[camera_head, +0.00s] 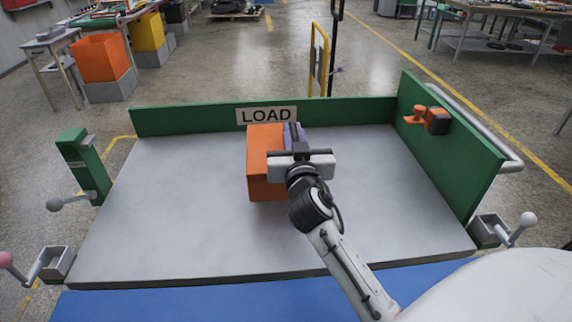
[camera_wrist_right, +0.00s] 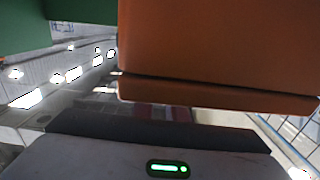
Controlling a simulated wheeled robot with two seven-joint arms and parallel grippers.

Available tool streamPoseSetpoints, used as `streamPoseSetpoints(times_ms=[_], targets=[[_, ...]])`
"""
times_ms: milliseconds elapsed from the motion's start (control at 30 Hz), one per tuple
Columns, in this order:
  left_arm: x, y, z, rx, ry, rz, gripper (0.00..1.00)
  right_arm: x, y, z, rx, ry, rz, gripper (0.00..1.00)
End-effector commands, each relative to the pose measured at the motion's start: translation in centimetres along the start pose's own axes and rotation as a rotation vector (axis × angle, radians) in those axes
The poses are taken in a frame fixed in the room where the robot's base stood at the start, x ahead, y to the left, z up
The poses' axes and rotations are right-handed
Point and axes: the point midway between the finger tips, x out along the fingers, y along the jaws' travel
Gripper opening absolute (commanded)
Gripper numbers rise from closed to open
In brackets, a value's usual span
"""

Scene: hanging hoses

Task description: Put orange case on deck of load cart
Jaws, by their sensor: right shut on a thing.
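The orange case (camera_head: 262,150) is over the grey deck (camera_head: 180,205) of the load cart, close to the green back wall with the LOAD sign (camera_head: 266,115). My right gripper (camera_head: 292,137) is shut on the case at its right part and hides some of it. Whether the case's underside touches the deck, I cannot tell. In the right wrist view the orange case (camera_wrist_right: 220,50) fills the upper right, with a dark seam along its lower part. My left gripper is not in view.
A green side wall (camera_head: 450,150) with an orange and black latch-like part (camera_head: 428,119) bounds the deck on the right. A green post (camera_head: 82,160) with a lever stands at the left. The deck left and right of the case is bare.

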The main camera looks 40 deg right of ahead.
Motion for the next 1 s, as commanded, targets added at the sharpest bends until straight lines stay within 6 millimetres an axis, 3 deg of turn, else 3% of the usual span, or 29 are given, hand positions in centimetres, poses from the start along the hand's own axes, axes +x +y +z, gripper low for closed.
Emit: streamPoseSetpoints(times_ms=[400,833,867,900,1000], targets=[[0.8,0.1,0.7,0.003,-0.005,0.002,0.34,0.1,0.1,4.8,0.0,0.004,-0.001,0.0],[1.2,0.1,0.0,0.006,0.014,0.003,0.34,0.1,0.0,5.6,0.003,0.005,-0.002,0.0],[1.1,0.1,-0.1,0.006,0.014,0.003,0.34,0.1,0.1,5.7,0.001,0.002,-0.001,0.16],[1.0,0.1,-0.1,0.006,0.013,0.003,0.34,0.1,0.1,5.6,0.001,0.002,-0.001,0.22],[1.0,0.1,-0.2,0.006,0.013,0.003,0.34,0.1,0.1,5.6,0.001,0.001,-0.001,0.31]])
